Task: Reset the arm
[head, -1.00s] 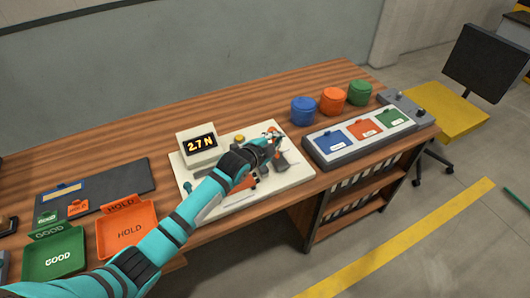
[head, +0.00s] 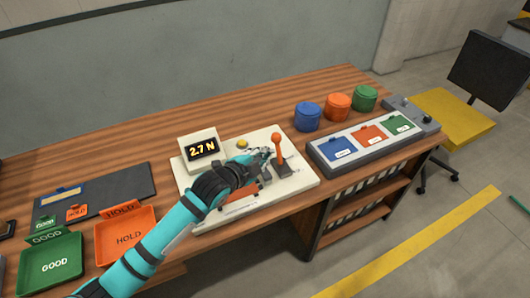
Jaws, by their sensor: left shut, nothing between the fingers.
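My left arm reaches in from the bottom left over the cream test rig (head: 296,178) on the bench. My left gripper (head: 264,154) is shut and empty, just left of an upright lever with an orange knob (head: 277,138). I cannot tell whether its fingertips touch the lever. The rig's display (head: 202,149) reads 2.7 N, and a yellow button (head: 242,143) sits to its right. An orange part (head: 249,189) on the rig is partly hidden by my gripper and wrist. My right gripper is out of view.
A green GOOD tray (head: 52,263) and an orange HOLD tray (head: 127,237) lie at left, by a dark mat (head: 125,184). Blue (head: 308,117), orange (head: 337,107) and green (head: 364,98) pots stand behind a three-panel box (head: 372,145). A yellow chair (head: 455,117) stands beyond the bench.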

